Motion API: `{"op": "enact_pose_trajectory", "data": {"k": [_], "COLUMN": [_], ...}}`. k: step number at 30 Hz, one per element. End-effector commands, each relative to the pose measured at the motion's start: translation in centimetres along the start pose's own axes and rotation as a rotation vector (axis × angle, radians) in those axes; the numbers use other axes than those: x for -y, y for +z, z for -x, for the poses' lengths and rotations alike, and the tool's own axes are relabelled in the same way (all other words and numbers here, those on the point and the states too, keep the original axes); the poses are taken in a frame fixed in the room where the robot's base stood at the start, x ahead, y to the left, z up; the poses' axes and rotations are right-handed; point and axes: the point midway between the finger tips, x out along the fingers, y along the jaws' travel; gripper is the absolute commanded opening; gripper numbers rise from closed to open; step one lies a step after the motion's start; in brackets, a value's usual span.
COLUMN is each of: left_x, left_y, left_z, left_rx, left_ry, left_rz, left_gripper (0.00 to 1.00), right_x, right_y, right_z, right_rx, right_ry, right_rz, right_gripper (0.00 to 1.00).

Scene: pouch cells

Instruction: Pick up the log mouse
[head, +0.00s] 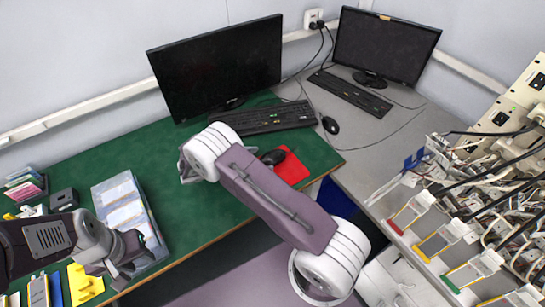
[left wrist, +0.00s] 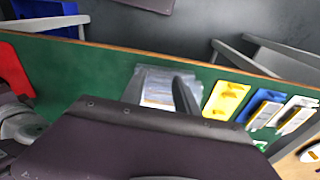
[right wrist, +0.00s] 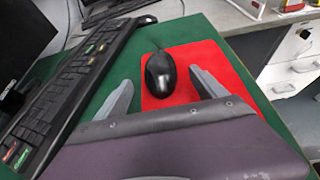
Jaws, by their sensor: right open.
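A black computer mouse (head: 273,157) lies on a red mat (head: 291,168) on the green desk. In the right wrist view the mouse (right wrist: 160,75) is between and slightly beyond the fingers of my right gripper (right wrist: 160,82), which is open and not closed on it. In the head view my right arm covers the desk left of the mat, and its fingers cannot be made out clearly. My left gripper (head: 128,260) is over the left part of the desk by a grey tray; it looks open and empty. A second black mouse (head: 330,125) lies on the grey desk.
A keyboard (head: 262,118) and monitor (head: 222,70) stand behind the mat. Another monitor (head: 383,46) and keyboard (head: 350,91) are on the grey desk. The tray (head: 124,203) holds packets at left. A rack (head: 470,215) with cables is at right.

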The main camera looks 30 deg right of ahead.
Motion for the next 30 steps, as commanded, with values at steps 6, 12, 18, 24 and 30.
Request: {"op": "enact_pose_trajectory", "data": {"k": [6, 12, 18, 24, 30], "left_x": [0.0, 0.0, 0.0, 0.0, 0.0], "left_y": [-0.1, -0.1, -0.1, -0.1, -0.1], "left_z": [0.6, 0.6, 0.6, 0.6, 0.6], "left_rx": [0.0, 0.0, 0.0, 0.0, 0.0], "left_ry": [0.0, 0.0, 0.0, 0.0, 0.0], "left_rz": [0.0, 0.0, 0.0, 0.0, 0.0], "left_gripper": [0.36, 0.36, 0.36, 0.36, 0.36], "right_x": [0.1, 0.1, 0.1, 0.1, 0.0], "right_y": [0.0, -0.1, -0.1, -0.1, 0.2], "right_z": [-3.8, -4.5, -4.4, -4.4, -4.3], "right_rx": [0.0, -0.001, -0.001, 0.0, -0.001], "right_ry": [-0.005, -0.002, -0.002, -0.002, -0.002], "right_rz": [0.0, 0.0, 0.0, 0.0, -0.001], "right_gripper": [0.81, 0.81, 0.47, 0.13, 0.13]}}
